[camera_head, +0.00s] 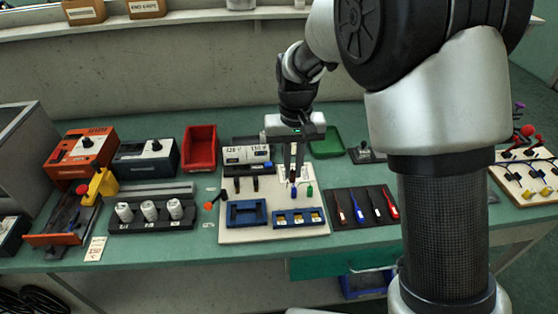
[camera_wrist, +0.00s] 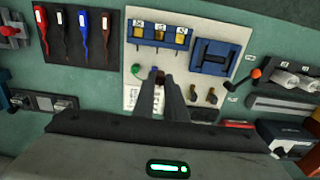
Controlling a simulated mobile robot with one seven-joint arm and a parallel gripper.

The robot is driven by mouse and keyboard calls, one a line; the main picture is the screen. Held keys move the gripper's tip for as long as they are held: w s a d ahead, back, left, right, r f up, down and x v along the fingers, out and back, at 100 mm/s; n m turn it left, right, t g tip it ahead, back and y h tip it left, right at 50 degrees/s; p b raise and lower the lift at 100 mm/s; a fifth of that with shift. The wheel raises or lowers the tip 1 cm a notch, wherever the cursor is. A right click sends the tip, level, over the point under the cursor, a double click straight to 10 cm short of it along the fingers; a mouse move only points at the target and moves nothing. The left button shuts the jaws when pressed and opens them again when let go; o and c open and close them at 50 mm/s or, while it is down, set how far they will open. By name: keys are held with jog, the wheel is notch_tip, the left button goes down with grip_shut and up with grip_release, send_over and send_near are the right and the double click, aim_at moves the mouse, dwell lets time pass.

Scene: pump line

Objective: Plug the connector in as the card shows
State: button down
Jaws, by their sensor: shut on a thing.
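My gripper (camera_head: 294,178) points down over the right part of a pale board (camera_head: 231,233). A green connector (camera_head: 309,191) stands just right of the gripper in the head view and also shows in the wrist view (camera_wrist: 152,72). Two black connectors (camera_wrist: 190,94) (camera_wrist: 211,96) stand on the other side. A blue block with several yellowish sockets (camera_head: 300,218) and a blue frame (camera_head: 246,212) lie at the front. White cards with dark markings (camera_head: 246,154) stand behind; I cannot read them surely.
A dark mat with several screwdrivers (camera_head: 362,207) lies right of the board. A rack with white cylinders (camera_head: 149,211), an orange press (camera_head: 65,225) and a red bin (camera_head: 199,148) are left. A green tray (camera_head: 326,142) is behind. Little bench is free around the board.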

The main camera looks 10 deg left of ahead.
jog(key=s+d+p, duration=0.3)
jog(key=s+d, duration=0.1)
jog(key=d, duration=0.3)
jog(key=shift+s+f+b, duration=0.15)
jog(key=shift+f+b, duration=1.9)
jog(key=shift+f, duration=1.1)
jog(key=shift+f+b, duration=0.35)
jog(key=shift+f, duration=0.3)
jog(key=c, duration=2.1)
grip_release()
jog(key=shift+r, duration=0.15)
jog(key=shift+r+p, duration=1.75)
jog(key=shift+r, duration=0.4)
jog(key=o, duration=0.6)
